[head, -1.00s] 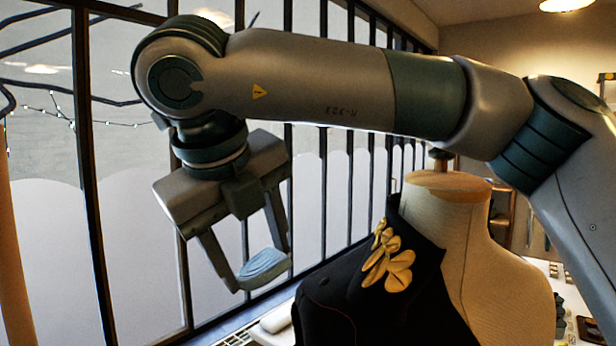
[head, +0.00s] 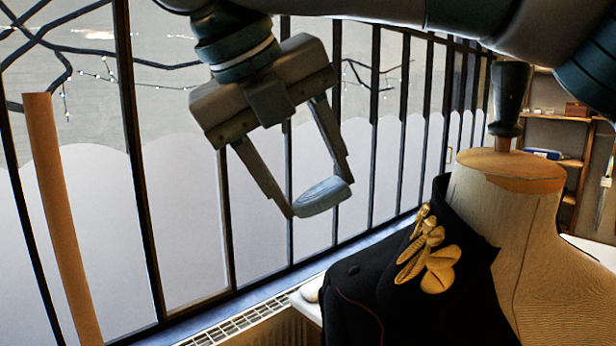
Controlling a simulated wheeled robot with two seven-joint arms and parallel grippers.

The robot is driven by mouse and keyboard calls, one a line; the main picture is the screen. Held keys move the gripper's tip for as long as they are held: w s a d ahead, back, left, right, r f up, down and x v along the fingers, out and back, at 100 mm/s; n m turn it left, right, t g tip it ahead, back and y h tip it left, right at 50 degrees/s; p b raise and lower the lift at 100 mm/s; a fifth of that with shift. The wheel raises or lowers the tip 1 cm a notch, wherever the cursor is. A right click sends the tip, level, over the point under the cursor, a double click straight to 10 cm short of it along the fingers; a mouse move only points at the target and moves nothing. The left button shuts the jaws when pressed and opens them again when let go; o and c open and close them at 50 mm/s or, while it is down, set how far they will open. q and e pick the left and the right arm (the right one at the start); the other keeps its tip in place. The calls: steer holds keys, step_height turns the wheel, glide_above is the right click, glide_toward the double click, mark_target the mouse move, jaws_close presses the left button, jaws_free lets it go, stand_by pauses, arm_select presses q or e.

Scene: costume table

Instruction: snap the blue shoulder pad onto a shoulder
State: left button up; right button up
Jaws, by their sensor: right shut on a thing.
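The blue shoulder pad (head: 322,197) is a pale blue, rounded piece held between the fingertips of my right gripper (head: 318,199), in the air. The gripper points down and to the right, left of the dress form (head: 505,215) and higher than its black-clad shoulder. The form wears a black garment (head: 400,290) with a yellow ornament (head: 430,255) near the collar. The black shoulder on the left of the form is in view; the far right side is cut off by the frame. The pad is apart from the garment. My left gripper is not in view.
A barred window (head: 180,200) runs along the left and back, with a grille (head: 235,325) on the sill below. A brown post (head: 62,220) stands at the far left. Shelves (head: 555,135) are at the back right. Open air lies between the pad and the shoulder.

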mark_target(324, 210)
steer(key=shift+s+d+f+b, duration=0.1)
steer(key=shift+d+f+b, duration=0.05)
steer(key=shift+f+b, duration=0.3)
steer(key=shift+d+f+b, duration=0.15)
steer(key=shift+f+b, duration=0.15)
steer(key=shift+f, duration=0.2)
steer(key=d+f+b, duration=0.1)
steer(key=f+b, duration=0.1)
steer(key=f, duration=0.1)
steer(key=shift+d+f+b, duration=0.1)
steer(key=shift+d+b, duration=0.2)
steer(key=shift+d, duration=0.1)
steer(key=shift+w+d+f+b, duration=0.1)
steer(key=shift+d+f+b, duration=0.25)
steer(key=shift+f+b, duration=0.35)
steer(key=shift+w+d+f+b, duration=0.1)
steer(key=shift+d+f+b, duration=0.25)
steer(key=shift+f+b, duration=0.3)
steer(key=shift+d+f+b, duration=0.25)
steer(key=shift+f+b, duration=0.15)
steer(key=shift+b, duration=0.25)
steer(key=o, duration=1.5)
steer(key=shift+r, duration=0.15)
